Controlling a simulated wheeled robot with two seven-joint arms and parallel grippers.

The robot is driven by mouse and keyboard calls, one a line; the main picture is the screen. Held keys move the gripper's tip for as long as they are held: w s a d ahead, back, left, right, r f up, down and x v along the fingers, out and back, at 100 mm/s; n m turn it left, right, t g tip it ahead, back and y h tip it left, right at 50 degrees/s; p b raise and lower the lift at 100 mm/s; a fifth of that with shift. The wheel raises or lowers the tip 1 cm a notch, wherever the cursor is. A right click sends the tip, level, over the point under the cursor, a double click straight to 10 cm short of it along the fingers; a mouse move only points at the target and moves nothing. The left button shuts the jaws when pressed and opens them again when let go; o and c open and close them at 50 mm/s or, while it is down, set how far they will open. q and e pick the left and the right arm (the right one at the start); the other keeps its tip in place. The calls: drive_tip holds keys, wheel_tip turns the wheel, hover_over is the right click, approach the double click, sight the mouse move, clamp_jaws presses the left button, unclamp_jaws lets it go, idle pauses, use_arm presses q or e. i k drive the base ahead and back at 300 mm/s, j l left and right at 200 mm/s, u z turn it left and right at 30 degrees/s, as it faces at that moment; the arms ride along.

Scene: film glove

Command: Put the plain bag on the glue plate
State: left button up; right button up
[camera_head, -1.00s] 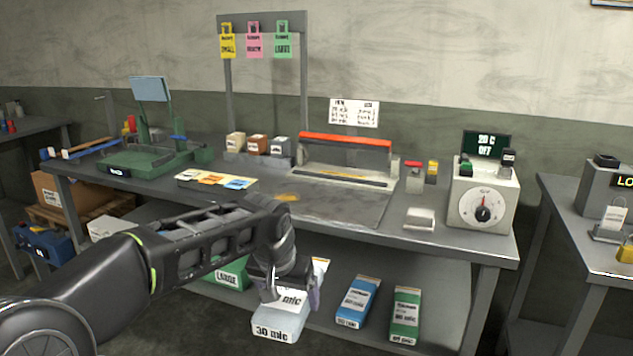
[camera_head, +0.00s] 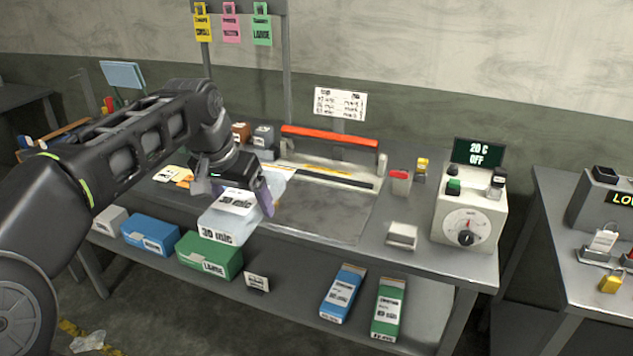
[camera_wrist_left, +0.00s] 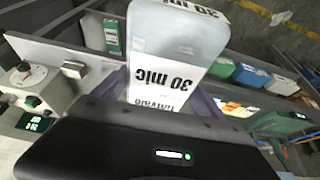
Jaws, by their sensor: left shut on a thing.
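A pale, clear-looking bag (camera_head: 228,222) labelled "30 mic" is in my left gripper (camera_head: 245,192). The purple-grey fingers are shut on its upper part, and it hangs at the bench's front edge. The left wrist view shows the bag (camera_wrist_left: 178,45) between the fingers (camera_wrist_left: 160,98). A flat grey plate (camera_head: 315,212) lies on the bench to the right of the bag, in front of a sealer with an orange bar (camera_head: 330,137). I cannot tell whether this is the glue plate. My right gripper is not in view.
A blue pack (camera_head: 342,292) and a green pack (camera_head: 389,305) stand on the lower shelf, with a green "LARGE" box (camera_head: 209,257) further left.

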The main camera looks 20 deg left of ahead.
sight(310, 199)
drive_tip(key=i, duration=0.95)
